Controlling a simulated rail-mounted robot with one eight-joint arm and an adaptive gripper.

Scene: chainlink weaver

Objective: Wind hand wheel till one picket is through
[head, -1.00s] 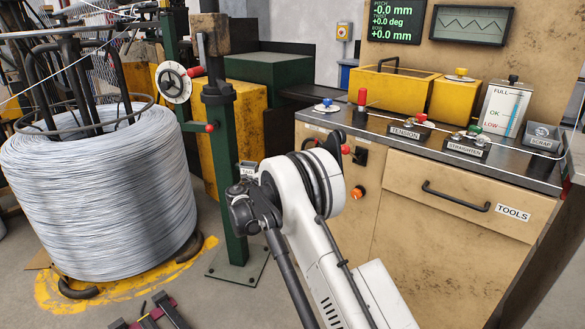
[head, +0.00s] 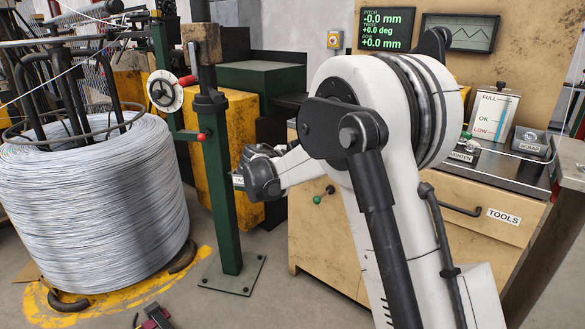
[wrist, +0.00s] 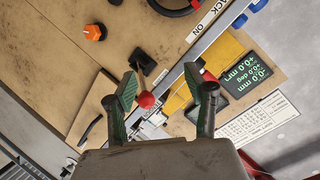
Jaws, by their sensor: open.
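A red ball knob (wrist: 147,100) appears between the fingers, nearer the left one; I see no contact and cannot judge the depth. No picket is clearly identifiable.
A large wire coil (head: 90,210) stands at left, beside the green post (head: 222,190). The cabinet (head: 480,200) fills the right behind my arm. Some floor is clear before the post.

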